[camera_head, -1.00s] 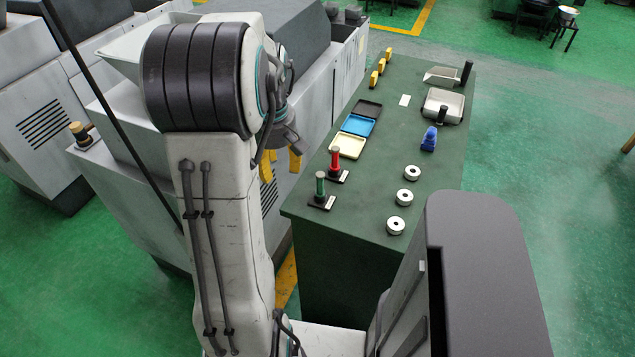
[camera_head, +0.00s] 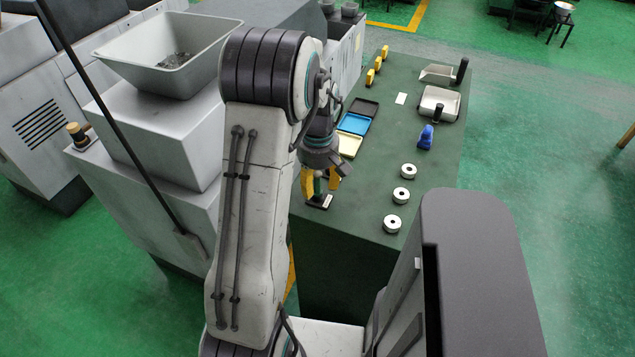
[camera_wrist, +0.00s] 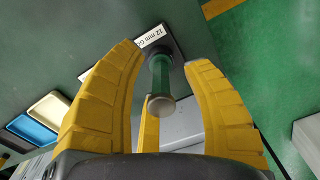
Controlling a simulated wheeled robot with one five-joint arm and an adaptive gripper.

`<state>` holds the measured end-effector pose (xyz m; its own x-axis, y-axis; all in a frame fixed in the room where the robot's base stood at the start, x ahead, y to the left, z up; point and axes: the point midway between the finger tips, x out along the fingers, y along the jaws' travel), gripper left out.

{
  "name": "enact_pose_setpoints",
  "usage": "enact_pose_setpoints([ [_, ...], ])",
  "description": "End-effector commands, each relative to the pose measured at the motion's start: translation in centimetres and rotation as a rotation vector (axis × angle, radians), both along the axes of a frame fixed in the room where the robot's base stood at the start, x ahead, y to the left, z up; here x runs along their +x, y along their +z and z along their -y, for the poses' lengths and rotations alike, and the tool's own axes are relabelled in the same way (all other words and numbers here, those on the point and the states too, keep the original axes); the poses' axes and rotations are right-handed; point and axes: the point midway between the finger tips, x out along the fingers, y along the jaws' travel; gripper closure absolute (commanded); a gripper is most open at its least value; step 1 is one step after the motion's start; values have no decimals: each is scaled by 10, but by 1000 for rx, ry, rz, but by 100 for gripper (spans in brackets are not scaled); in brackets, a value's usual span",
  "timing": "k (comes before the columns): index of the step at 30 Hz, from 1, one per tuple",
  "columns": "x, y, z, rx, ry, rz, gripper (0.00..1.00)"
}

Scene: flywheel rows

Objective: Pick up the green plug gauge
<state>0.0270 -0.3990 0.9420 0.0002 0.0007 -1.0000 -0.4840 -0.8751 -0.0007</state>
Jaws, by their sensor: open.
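The green plug gauge (camera_wrist: 160,84) stands upright in its dark base with a white "12 mm" label (camera_wrist: 152,36). My gripper (camera_wrist: 163,58) is open, with its yellow fingers around the gauge. Gaps show between the two nearer fingers and the gauge in the wrist view; I cannot tell whether the third finger touches it. In the head view my gripper (camera_head: 321,184) is over the near left corner of the bench, and the gauge is mostly hidden behind the fingers. The gauge's base (camera_head: 321,203) shows below them.
The red gauge is hidden behind my gripper in the head view. A grey machine with a hopper (camera_head: 168,55) stands left.

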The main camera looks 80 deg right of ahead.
Motion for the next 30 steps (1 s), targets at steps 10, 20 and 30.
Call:
enact_pose_setpoints([
  [10,0,-15,0,0,0,0,56],
  [20,0,-15,0,0,0,0,70],
  [30,0,-15,0,0,0,0,100],
])
